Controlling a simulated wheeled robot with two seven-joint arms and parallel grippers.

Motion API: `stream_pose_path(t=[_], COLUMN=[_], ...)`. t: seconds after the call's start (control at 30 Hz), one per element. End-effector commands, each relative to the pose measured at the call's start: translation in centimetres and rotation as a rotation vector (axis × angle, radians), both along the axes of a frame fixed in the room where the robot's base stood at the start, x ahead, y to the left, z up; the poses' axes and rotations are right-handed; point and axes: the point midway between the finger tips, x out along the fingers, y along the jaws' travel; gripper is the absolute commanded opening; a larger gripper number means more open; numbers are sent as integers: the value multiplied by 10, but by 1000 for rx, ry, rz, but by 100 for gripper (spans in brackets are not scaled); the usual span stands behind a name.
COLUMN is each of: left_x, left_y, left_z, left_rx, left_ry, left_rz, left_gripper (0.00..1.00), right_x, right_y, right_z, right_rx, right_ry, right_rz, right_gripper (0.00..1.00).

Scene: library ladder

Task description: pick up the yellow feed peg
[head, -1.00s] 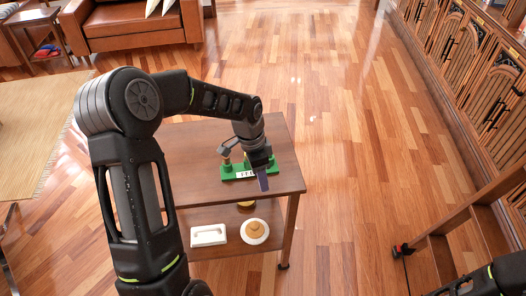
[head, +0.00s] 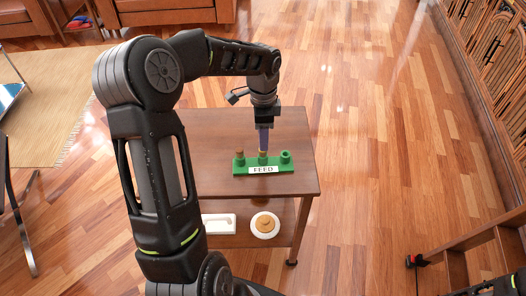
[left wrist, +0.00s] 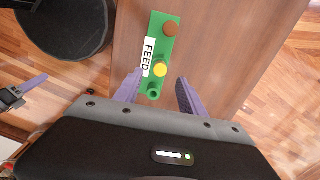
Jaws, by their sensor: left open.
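The yellow feed peg (head: 262,155) stands in the middle socket of a green rack (head: 282,168) labelled FEED, on the upper top of a brown wooden table. In the left wrist view the yellow peg (left wrist: 160,69) shows from above as a round yellow top. My left gripper (head: 263,150) points down over it, open, with its purple fingers spread. In the left wrist view the left gripper (left wrist: 160,77) has a fingertip to each side of the peg; contact cannot be seen. A gripper with a purple finger, seemingly my right one (left wrist: 22,91), shows at the left edge.
A brown peg (head: 239,158) stands in the rack's left socket; the right socket (head: 285,157) is empty. A white block (head: 218,223) and a white disc with a tan middle (head: 264,224) lie on the lower shelf (head: 282,207). The wooden tabletop (head: 225,125) is otherwise clear.

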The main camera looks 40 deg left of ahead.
Motion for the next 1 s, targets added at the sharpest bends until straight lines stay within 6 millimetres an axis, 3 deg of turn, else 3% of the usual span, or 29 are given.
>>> stream_pose_path(t=[0.33, 0.7, 1.0], left_x=[0, 0, 0], left_y=[0, 1, 1], left_z=[-4, -49, -53], left_rx=[-1, -1, 1], left_ry=[1, 1, -2], left_rz=[0, 1, 1], left_gripper=[48, 48, 48], right_x=[0, 0, 0], right_y=[0, 0, 0], right_z=[1, 11, 11], right_rx=[0, 0, 0], right_ry=[0, 1, 1], right_rz=[0, 0, 0], right_gripper=[36, 36, 36])
